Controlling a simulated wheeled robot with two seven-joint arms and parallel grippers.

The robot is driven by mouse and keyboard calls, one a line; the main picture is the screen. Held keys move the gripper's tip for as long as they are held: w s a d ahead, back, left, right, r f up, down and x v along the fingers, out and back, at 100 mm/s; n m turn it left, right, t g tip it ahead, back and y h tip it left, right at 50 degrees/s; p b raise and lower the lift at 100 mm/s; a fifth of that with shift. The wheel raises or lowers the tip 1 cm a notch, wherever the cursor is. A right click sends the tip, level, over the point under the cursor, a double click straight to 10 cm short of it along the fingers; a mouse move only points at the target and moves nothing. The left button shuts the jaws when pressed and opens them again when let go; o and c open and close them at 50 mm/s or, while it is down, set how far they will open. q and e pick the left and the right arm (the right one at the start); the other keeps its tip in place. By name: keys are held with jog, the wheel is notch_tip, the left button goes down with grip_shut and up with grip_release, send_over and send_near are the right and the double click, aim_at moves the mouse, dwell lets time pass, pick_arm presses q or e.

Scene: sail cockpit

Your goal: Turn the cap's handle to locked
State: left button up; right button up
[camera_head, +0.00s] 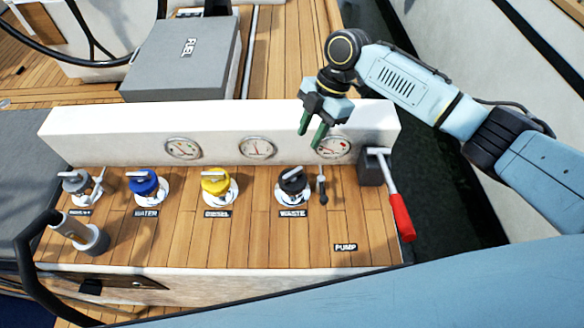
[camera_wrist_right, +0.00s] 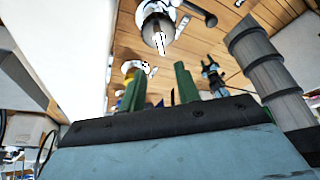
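Several deck caps stand in a row on the wooden panel in the head view: a grey cap (camera_head: 75,182) at far left, a blue cap (camera_head: 145,183) labelled WATER, a yellow cap (camera_head: 216,182) labelled DIESEL, and a black cap (camera_head: 293,182) labelled WASTE. Each has a pale handle across its top. My right gripper (camera_head: 310,138) is above and behind the black cap, in front of the gauges, apart from every cap. Its green fingers are spread and empty. In the right wrist view the gripper (camera_wrist_right: 160,88) shows a gap between its fingers.
A red-handled pump lever (camera_head: 397,200) stands at the right edge. A small dark lever (camera_head: 321,185) is beside the black cap. A white wall with gauges (camera_head: 257,147) rises behind the caps. The panel's front middle is clear.

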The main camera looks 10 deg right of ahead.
aim_at(294, 172)
jog(key=x, duration=1.2)
jog(key=shift+d+f, duration=0.1)
grip_shut()
